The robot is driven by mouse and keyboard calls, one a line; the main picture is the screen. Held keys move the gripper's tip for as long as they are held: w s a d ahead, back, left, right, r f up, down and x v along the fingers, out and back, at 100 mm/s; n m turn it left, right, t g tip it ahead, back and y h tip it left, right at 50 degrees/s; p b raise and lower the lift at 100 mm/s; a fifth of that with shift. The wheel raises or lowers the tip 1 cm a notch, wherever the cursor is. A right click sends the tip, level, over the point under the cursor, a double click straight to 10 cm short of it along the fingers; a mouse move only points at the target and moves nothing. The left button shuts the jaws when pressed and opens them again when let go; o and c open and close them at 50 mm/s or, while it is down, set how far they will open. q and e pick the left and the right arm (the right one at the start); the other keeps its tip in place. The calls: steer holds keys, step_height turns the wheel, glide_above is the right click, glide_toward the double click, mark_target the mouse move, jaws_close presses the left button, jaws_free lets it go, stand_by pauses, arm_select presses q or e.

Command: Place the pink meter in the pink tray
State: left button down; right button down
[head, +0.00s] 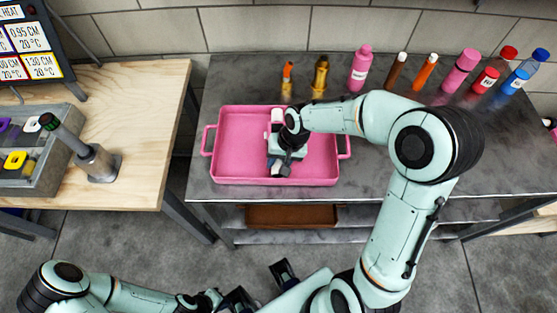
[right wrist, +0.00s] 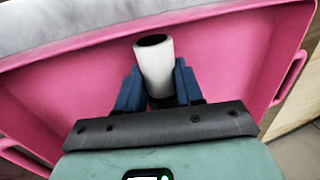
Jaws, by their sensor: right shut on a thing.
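The pink tray (head: 232,150) is a shallow rectangular pan with side handles on the grey metal table; its pink wall also fills the right wrist view (right wrist: 235,50). My right gripper (head: 279,158) is inside the tray's outline, right of its middle. In the right wrist view its blue fingers (right wrist: 160,88) are shut on a white cylinder (right wrist: 154,62) with a dark open end. The cylinder's white end shows in the head view (head: 277,115). I cannot tell whether it is part of the pink meter; its lower part is hidden. My left gripper (head: 240,298) is low in the head view, away from the tray.
Several bottles, such as a pink one (head: 360,68), stand along the back of the metal table (head: 395,175). A wooden table (head: 135,85) at left carries a grey box (head: 55,165) with coloured devices and a holder (head: 98,162). The tray's left half is empty.

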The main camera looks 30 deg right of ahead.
steer(key=shift+f, duration=0.15)
steer(key=c, duration=0.7)
jaws_free()
steer(key=shift+r, duration=0.4)
steer(key=p+v, duration=0.1)
steer(key=v, duration=1)
steer(key=shift+s+r, duration=0.1)
steer(key=shift+r, duration=0.2)
